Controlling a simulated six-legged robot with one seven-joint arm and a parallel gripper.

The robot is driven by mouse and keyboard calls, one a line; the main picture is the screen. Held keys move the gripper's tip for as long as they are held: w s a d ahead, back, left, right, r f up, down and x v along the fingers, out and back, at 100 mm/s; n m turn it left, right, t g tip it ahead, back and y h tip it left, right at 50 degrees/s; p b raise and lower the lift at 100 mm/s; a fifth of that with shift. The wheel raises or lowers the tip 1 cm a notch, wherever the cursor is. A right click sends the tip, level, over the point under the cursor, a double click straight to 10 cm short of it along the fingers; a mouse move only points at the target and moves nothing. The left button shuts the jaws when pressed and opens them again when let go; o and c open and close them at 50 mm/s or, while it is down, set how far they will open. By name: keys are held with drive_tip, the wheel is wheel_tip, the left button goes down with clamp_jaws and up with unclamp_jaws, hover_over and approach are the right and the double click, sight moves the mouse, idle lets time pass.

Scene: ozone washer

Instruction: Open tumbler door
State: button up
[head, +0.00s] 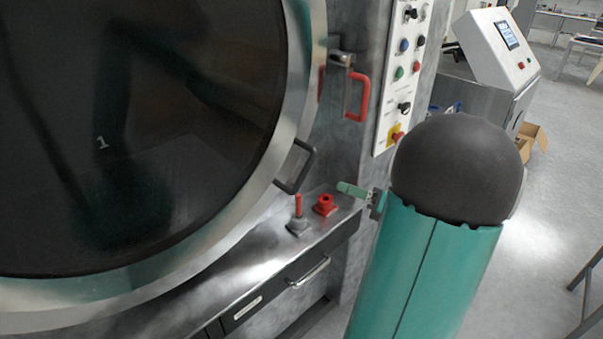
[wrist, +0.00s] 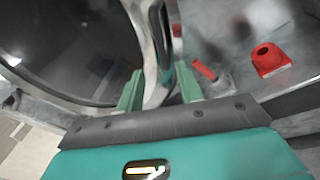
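The tumbler door (head: 140,130) is a large round dark glass with a wide steel rim, and it looks shut. A dark bar handle (head: 306,152) sits on the rim's lower right. A red latch handle (head: 362,97) is above it, at the machine's frame. My gripper (head: 350,189) is to the right of and below the dark handle, partly hidden by my arm. In the wrist view my gripper (wrist: 158,85) is open, its two green fingers apart. The steel rim and the dark handle (wrist: 162,38) appear between and beyond the fingers. I see no contact with the handle.
A steel ledge below the door carries a red-topped stick (head: 298,206) and a red knob (head: 324,205), close to my gripper. A drawer handle (head: 310,271) is under the ledge. A button panel (head: 404,70) rises to the right. Open floor lies at far right.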

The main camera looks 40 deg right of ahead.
sight(305, 172)
drive_tip(key=x, duration=1.3)
drive_tip(key=shift+d, duration=0.1)
clamp_jaws()
